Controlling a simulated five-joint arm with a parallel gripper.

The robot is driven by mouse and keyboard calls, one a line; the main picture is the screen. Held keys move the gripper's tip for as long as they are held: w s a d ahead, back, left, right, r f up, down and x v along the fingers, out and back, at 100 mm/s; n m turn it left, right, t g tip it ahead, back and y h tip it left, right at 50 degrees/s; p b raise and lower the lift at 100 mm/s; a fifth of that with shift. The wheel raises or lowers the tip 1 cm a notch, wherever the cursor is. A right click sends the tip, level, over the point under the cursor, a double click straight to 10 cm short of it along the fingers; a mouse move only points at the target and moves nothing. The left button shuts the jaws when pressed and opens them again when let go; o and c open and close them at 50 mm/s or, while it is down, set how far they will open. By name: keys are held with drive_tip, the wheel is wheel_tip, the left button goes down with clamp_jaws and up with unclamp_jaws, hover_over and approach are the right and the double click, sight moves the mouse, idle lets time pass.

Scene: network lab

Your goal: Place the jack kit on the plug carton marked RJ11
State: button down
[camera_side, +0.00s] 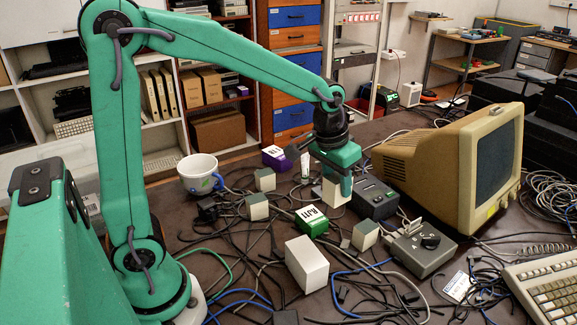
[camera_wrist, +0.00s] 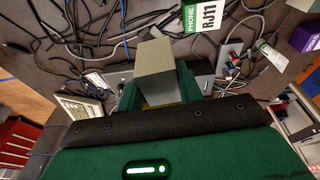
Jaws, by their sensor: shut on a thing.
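My gripper (camera_side: 338,180) is shut on a pale box-shaped jack kit (camera_side: 335,193), which hangs below the jaws in the side view. In the wrist view the jack kit (camera_wrist: 160,72) shows as a grey-beige block between the fingers of my gripper (camera_wrist: 160,92). The plug carton marked RJ11 (camera_side: 311,221), green with a white label, sits on the table to the lower left of the held kit. In the wrist view the RJ11 carton (camera_wrist: 207,18) is near the top edge, its label reading PHONE RJ11, apart from the kit. Its top looks bare.
A purple carton (camera_side: 275,158) and a white mug (camera_side: 200,175) stand further back. Several small pale boxes and a larger white box (camera_side: 306,264) are around the RJ11 carton. A dark device (camera_side: 376,198), switch box (camera_side: 422,248) and monitor (camera_side: 450,155) are right. Cables cover the table.

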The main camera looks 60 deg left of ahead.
sight(327, 192)
drive_tip(key=shift+s+d+f, duration=0.1)
drive_tip(key=shift+s+d, duration=0.2)
drive_tip(key=shift+s, duration=0.4)
drive_tip(key=shift+s+d+f, duration=0.1)
drive_tip(key=shift+s+d, duration=0.15)
drive_tip(key=shift+s, duration=0.4)
drive_tip(key=shift+s+d, duration=0.3)
drive_tip(key=shift+s, duration=0.4)
drive_tip(key=shift+a, duration=0.1)
drive_tip(key=shift+n+y, duration=0.3)
drive_tip(key=w+a+f, duration=0.1)
drive_tip(key=a+f, duration=0.1)
drive_tip(key=a, duration=0.1)
drive_tip(key=w+a+f, duration=0.2)
drive_tip(key=a, duration=0.2)
drive_tip(key=w+a+f, duration=0.1)
drive_tip(key=a+f, duration=0.2)
drive_tip(key=shift+w+a, duration=0.3)
drive_tip(key=shift+s+x, duration=0.2)
drive_tip(key=shift+x, duration=0.8)
drive_tip(key=shift+s+x, duration=0.2)
drive_tip(key=shift+x, duration=0.75)
drive_tip(key=shift+f, duration=0.2)
drive_tip(key=c, duration=0.9)
unclamp_jaws()
